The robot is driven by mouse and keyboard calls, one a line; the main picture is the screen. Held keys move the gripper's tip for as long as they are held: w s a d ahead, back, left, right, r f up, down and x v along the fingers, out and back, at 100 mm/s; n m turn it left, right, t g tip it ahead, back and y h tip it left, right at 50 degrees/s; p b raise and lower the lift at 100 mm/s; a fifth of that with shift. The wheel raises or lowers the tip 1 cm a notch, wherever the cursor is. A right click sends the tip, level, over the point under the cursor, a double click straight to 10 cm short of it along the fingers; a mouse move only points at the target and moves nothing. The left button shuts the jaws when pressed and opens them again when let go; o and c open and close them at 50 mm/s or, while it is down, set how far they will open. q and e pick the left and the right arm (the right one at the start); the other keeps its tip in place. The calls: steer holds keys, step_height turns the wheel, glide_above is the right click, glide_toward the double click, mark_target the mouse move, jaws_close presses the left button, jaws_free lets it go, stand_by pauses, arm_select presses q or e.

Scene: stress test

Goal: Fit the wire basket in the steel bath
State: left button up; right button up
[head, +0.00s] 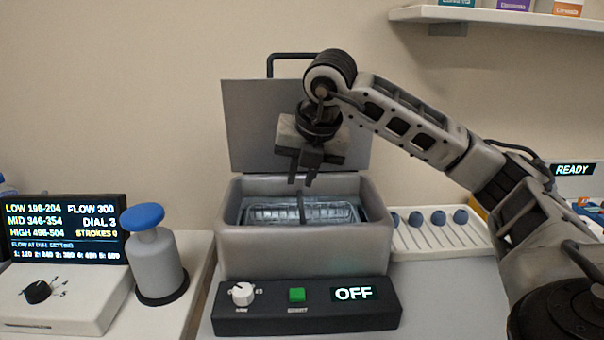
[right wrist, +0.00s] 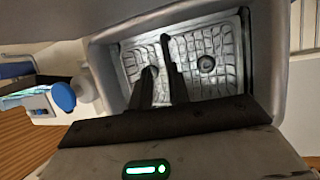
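The steel bath (head: 300,250) stands on the counter with its lid (head: 245,130) raised behind it. The wire basket (head: 270,214) is inside the bath, below the rim. A dark upright handle (head: 301,205) shows at its middle. The basket's mesh also fills the bath opening in the right wrist view (right wrist: 212,50). My right gripper (head: 303,180) hangs above the basket, pointing down. Its fingers are apart with nothing seen between them. In the right wrist view the fingers (right wrist: 160,82) partly cover the basket and its handle. My left gripper is not in view.
A black control panel (head: 265,310) reading OFF sits in front of the bath. A white rack (head: 440,235) with several blue round items stands to the right. A blue-topped pump bottle (head: 155,260) and a display (head: 75,228) are at left. A shelf (head: 500,17) hangs upper right.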

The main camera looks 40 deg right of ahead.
steer(key=shift+r+p, duration=0.35)
steer(key=shift+r, duration=0.2)
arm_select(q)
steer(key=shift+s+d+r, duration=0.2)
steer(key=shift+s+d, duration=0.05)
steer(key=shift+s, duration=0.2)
arm_select(e)
steer(key=shift+o, duration=0.3)
steer(key=o, duration=0.5)
arm_select(q)
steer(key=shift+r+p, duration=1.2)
steer(key=shift+p, duration=0.05)
arm_select(e)
steer(key=shift+r, duration=1.5)
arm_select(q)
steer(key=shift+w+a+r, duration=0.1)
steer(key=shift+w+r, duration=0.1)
